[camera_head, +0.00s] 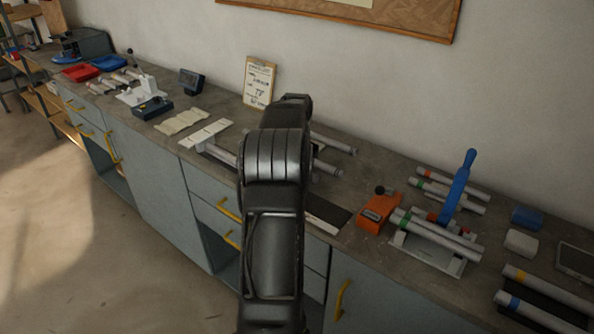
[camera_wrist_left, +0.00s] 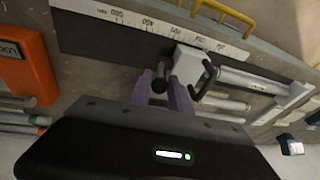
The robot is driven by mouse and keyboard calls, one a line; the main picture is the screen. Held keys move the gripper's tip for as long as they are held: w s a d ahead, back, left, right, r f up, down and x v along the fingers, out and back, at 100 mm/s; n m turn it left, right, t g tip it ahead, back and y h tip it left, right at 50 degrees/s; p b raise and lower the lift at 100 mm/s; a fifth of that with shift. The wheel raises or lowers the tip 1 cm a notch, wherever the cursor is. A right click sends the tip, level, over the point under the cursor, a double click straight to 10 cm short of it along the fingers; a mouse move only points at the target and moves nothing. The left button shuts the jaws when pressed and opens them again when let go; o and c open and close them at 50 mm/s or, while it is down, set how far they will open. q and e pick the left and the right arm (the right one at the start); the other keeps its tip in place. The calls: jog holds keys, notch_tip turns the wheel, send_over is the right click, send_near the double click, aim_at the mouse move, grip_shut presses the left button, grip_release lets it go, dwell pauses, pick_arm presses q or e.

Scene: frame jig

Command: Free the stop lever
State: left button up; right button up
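In the left wrist view, a white stop block (camera_wrist_left: 188,64) sits by a white ruler strip (camera_wrist_left: 150,22). A black bent handle (camera_wrist_left: 206,82) is on the block's right side. Beside the block, a dark round knob on a short stem, apparently the stop lever (camera_wrist_left: 160,70), shows between the purple-grey fingers of my left gripper (camera_wrist_left: 163,88). The fingers stand apart; I cannot tell whether they press on the lever. In the head view, my dark arm hides this gripper and the stop. My right gripper is in neither view.
Metal tubes (camera_wrist_left: 235,80) lie beside the stop. An orange device (camera_head: 379,212) with a black knob stands to the right of my arm. Further right is a fixture with a blue lever (camera_head: 458,187) and several tubes. A clipboard (camera_head: 259,82) leans on the wall.

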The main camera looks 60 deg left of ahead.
pick_arm(q)
jog(key=shift+o, duration=0.9)
jog(key=shift+w+f, duration=0.1)
jog(key=shift+w, duration=0.1)
jog(key=shift+s, duration=0.1)
jog(key=shift+d+r, duration=0.1)
jog(key=shift+r, duration=0.35)
jog(key=b+v, duration=0.2)
jog(key=v, duration=0.5)
jog(key=shift+f, duration=0.1)
